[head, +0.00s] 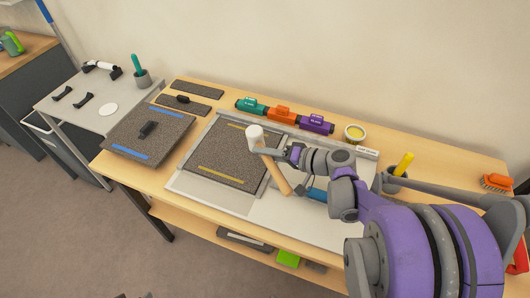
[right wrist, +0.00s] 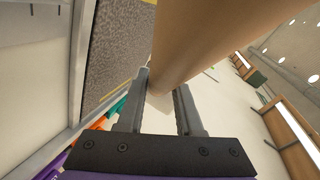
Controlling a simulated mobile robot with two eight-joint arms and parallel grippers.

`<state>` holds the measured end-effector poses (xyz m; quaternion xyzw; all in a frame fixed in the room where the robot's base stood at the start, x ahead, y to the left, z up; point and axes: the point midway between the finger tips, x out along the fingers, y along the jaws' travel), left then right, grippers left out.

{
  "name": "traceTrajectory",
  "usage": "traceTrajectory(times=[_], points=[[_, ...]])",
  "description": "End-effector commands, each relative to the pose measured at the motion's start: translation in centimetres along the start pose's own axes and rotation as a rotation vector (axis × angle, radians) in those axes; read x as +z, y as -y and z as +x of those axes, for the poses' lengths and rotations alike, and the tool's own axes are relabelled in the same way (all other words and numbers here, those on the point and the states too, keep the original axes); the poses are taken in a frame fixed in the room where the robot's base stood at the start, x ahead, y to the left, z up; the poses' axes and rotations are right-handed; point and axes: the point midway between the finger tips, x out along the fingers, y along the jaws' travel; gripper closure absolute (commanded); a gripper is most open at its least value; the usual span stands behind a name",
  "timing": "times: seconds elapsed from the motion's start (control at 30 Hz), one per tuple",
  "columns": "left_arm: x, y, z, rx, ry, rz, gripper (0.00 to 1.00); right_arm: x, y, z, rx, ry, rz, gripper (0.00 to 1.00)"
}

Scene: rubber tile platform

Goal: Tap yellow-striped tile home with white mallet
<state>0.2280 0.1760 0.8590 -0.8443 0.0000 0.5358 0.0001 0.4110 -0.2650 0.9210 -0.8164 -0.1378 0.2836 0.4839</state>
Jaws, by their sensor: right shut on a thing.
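The yellow-striped tile (head: 215,155) is a dark speckled square with a yellow stripe near its far and near edges. It lies flat in the left part of a pale metal tray (head: 187,181); I cannot tell how tightly its edges sit. My right gripper (head: 264,152) is shut on the wooden handle of the white mallet (head: 254,134), just below the head, above the tile's right side. The handle slants down to the right. In the right wrist view the handle (right wrist: 205,40) passes between the fingers (right wrist: 160,90). My left gripper is out of view.
A blue-striped tile (head: 165,135) with a black handled piece on it lies left of the tray. A blue-handled tool (head: 315,194) lies right of the mallet.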

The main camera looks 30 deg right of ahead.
Motion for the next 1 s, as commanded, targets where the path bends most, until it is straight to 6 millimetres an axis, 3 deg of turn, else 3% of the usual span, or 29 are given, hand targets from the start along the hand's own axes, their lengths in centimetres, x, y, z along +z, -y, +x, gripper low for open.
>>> traceTrajectory(times=[0.37,1.0], points=[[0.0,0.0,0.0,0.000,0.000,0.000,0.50,0.0,0.1,0.2,-0.002,0.000,0.000,1.00],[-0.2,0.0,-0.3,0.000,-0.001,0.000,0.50,-0.4,3.7,9.1,-0.003,0.003,-0.001,1.00]])
